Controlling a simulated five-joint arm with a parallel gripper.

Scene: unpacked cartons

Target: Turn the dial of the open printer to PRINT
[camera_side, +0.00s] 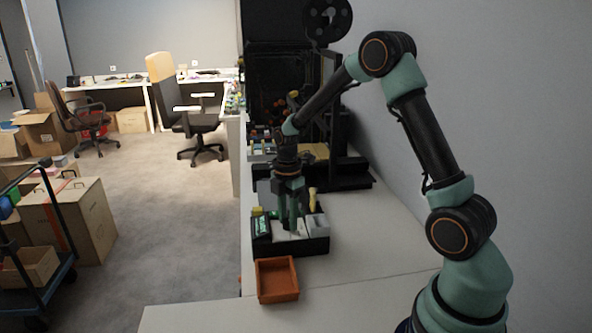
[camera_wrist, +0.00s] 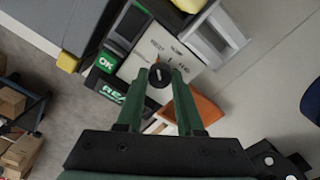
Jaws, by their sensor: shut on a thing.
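The open printer (camera_side: 262,247) is a low black box with a pale panel, standing on the white table in the side view. In the wrist view its panel (camera_wrist: 147,50) carries small labels too blurred to read. The dial (camera_wrist: 159,83) is a small round black knob with a light mark; which label it points to cannot be told. My gripper (camera_wrist: 160,72) points down with its green fingertips on both sides of the dial, shut on it. In the side view my gripper (camera_side: 288,226) stands over the panel and hides the dial.
An orange tray (camera_side: 278,281) sits in front of the printer. A green OK sign (camera_wrist: 107,62) and a partly hidden green sign (camera_wrist: 115,98) are left of the dial. A tall black machine (camera_side: 345,165) stands behind. The table to the right is clear.

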